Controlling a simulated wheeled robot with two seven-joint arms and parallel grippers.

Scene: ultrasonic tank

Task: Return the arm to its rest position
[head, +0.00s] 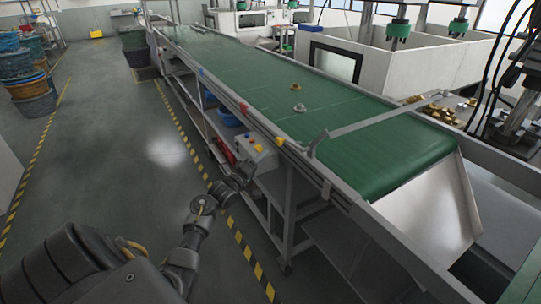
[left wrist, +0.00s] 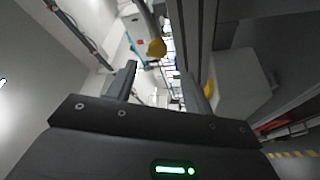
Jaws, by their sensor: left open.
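My left arm comes in from the lower left of the head view and reaches toward the conveyor's near side. My left gripper (head: 243,172) is by the control box (head: 255,153) on the conveyor frame; its fingertips are small there, and I cannot tell whether they touch the box. In the left wrist view the gripper (left wrist: 160,85) has its two fingers apart, with nothing between them. A yellow knob (left wrist: 157,47) shows beyond the fingers. My right gripper is in neither view.
A metal chute (head: 425,215) is at the near end. Stacked baskets (head: 25,75) stand far left. The grey floor (head: 110,140) between is clear.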

